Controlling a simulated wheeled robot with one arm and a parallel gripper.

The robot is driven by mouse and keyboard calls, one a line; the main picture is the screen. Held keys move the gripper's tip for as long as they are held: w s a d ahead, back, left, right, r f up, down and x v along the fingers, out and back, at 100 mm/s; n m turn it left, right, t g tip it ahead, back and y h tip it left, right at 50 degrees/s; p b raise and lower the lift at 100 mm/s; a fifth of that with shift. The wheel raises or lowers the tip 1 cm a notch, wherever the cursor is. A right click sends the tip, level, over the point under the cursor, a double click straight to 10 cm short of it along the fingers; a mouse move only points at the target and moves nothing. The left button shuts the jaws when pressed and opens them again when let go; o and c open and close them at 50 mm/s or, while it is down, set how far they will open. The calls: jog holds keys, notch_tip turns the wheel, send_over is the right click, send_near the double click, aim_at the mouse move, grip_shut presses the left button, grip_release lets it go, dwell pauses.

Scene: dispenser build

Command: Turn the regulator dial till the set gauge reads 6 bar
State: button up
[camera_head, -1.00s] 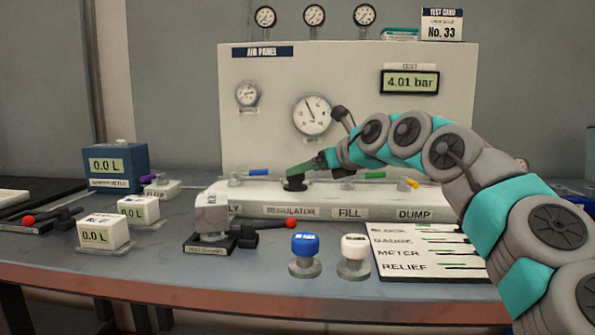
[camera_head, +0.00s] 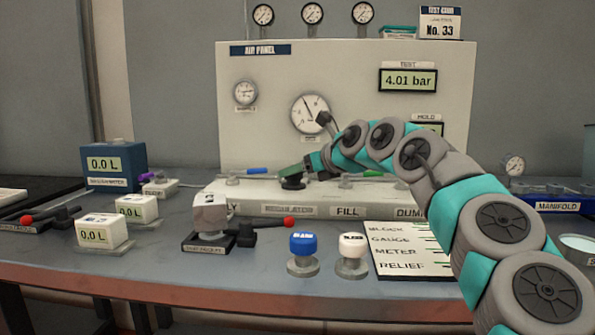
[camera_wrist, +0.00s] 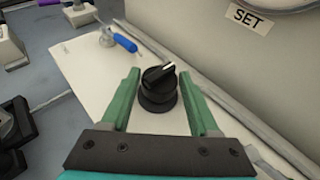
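The regulator dial (camera_wrist: 158,88) is a black round knob with a pale pointer line on top, standing on the white ledge of the air panel. In the wrist view my gripper (camera_wrist: 160,73) is open, with one green finger on each side of the dial and a visible gap to each. In the head view my gripper (camera_head: 294,174) is at the dial above the REGULATOR label (camera_head: 289,210) and mostly hides it. The set gauge (camera_head: 310,113) is a white round dial above; its needle points up and left, its numbers too small to read. Its SET label (camera_wrist: 250,16) shows in the wrist view.
A blue-handled valve (camera_wrist: 124,42) lies left of the dial; a green-handled one (camera_head: 372,174) is to its right. The test display (camera_head: 408,80) reads 4.01 bar. Blue (camera_head: 303,244) and white (camera_head: 352,245) knobs stand in front. The panel wall rises close behind.

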grip_shut()
jog(key=shift+a+m+h, duration=0.1)
jog(key=shift+m+h, duration=0.2)
jog(key=shift+s+a+m+t+h, duration=0.15)
jog(key=shift+m+t+h, duration=0.95)
jog(key=shift+m+h, duration=0.2)
jog(key=m+h, duration=0.1)
jog(key=m+t+h+b, duration=0.1)
jog(key=m+h+b, duration=0.1)
jog(key=h, duration=0.1)
jog(key=shift+a+f+m, duration=0.2)
jog(key=shift+a+m, duration=0.15)
jog(key=shift+m, duration=0.05)
jog(key=m+h, duration=0.1)
jog(key=h, duration=0.1)
jog(key=m+h+b, duration=0.1)
jog(key=m+h, duration=0.1)
jog(key=shift+a+r+m, duration=0.15)
jog(key=shift+a+m, duration=0.05)
jog(key=shift+m, duration=0.1)
jog(key=shift+m+h, duration=0.9)
jog(key=shift+h, duration=0.3)
jog(key=shift+m+g+h+p, duration=0.4)
jog(key=shift+m+h, duration=0.1)
jog(key=shift+o, duration=2.2)
grip_release()
